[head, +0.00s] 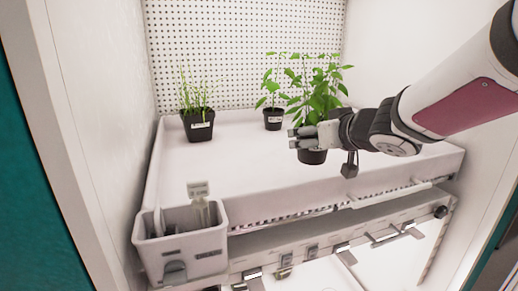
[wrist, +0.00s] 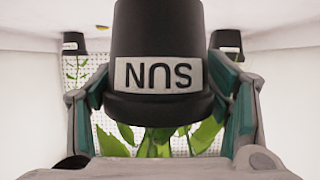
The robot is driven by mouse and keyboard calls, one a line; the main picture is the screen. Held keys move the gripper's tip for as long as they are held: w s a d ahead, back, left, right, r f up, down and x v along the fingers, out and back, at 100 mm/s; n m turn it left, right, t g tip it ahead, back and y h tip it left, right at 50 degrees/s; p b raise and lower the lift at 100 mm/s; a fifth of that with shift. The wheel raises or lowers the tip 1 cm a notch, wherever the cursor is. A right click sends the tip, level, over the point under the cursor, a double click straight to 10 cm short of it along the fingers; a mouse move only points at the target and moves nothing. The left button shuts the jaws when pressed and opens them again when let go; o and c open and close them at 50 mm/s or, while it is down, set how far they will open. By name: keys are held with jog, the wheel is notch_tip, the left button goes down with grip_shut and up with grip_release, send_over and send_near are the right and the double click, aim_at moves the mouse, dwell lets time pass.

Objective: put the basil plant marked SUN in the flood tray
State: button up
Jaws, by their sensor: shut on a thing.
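The basil plant marked SUN has a black pot (head: 312,157) and tall green leaves (head: 320,95). In the wrist view its pot (wrist: 158,50) fills the middle, upside down, with the SUN label (wrist: 158,75) facing the camera. My gripper (head: 298,138) is shut on this pot, with a finger on each side of it in the wrist view (wrist: 165,105). The pot is upright over the right part of the white flood tray (head: 235,165). I cannot tell whether its base touches the tray floor. The gripper hides part of the pot in the head view.
A smaller leafy plant (head: 272,118) and a pot of grassy shoots (head: 200,125) stand at the tray's back. A light caddy (head: 180,245) with a tag in it hangs at the front left corner. Walls close both sides.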

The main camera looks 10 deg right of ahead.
jog(key=shift+w+f+b, duration=0.3)
jog(key=shift+w+f, duration=0.1)
jog(key=shift+f, duration=0.1)
jog(key=b, duration=0.2)
send_over(293, 158)
jog(key=w+d, duration=0.2)
jog(key=shift+f, duration=0.7)
jog(key=f+b, duration=0.1)
jog(key=f, duration=0.1)
jog(key=shift+w+f+b, duration=0.2)
jog(key=shift+f+b, duration=0.15)
jog(key=shift+s+f, duration=0.1)
jog(key=shift+f, duration=0.25)
jog(key=shift+f+b, duration=0.2)
jog(key=shift+b, duration=0.15)
jog(key=o, duration=1.4)
